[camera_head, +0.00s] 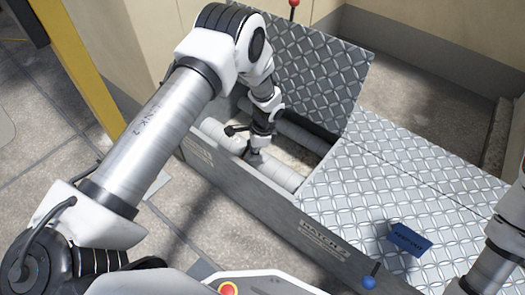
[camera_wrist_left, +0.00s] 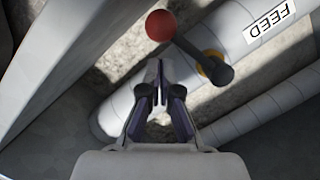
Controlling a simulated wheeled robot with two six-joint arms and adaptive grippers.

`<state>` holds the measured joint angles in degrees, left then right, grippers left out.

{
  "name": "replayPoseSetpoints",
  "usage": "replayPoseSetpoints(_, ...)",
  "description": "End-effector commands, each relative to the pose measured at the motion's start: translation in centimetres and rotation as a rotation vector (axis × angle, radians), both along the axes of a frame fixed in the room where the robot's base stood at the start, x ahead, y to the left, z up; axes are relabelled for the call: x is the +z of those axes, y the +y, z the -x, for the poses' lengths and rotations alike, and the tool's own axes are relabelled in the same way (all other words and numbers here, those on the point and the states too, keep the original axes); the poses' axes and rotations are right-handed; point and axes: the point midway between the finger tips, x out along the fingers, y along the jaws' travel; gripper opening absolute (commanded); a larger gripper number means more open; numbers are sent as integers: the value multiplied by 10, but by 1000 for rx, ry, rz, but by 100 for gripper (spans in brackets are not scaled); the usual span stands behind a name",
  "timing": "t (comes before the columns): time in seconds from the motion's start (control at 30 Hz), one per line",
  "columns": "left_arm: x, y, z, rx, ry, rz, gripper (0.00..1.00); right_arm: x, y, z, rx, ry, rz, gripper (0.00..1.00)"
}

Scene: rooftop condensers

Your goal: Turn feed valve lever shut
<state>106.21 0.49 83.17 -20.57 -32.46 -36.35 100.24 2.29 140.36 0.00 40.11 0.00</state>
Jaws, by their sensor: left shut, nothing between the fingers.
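In the left wrist view, the feed valve lever (camera_wrist_left: 190,48) is a dark bar with a red ball knob (camera_wrist_left: 160,25) at its upper left end. Its hub has a yellow collar (camera_wrist_left: 207,57) on a pale pipe with a FEED label (camera_wrist_left: 270,22). The bar appears to lie across that pipe. My left gripper (camera_wrist_left: 159,66) is shut and empty, with its fingertips below the knob and left of the hub in the picture. In the head view my left gripper (camera_head: 251,155) reaches down into the open trench. My right gripper is out of view.
A raised chequered lid (camera_head: 310,65) stands behind the trench. The trench's front wall (camera_head: 240,185) is close to my left arm. A closed chequered cover (camera_head: 370,185) on the right carries a blue box (camera_head: 410,238). A blue ball knob (camera_head: 369,282) stands near the front edge.

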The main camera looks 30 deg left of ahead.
Motion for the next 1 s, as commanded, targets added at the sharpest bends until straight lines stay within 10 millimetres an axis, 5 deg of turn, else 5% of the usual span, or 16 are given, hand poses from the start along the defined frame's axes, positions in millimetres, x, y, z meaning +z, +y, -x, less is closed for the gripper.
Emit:
replayPoseSetpoints(0.47,-1,11,8,-2,0,0,0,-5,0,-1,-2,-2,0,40)
replayPoseSetpoints(0.8,5,26,14,-231,2,0,0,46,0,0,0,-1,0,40)
replayPoseSetpoints(1.0,-2,30,13,-286,-1,1,0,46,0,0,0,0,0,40)
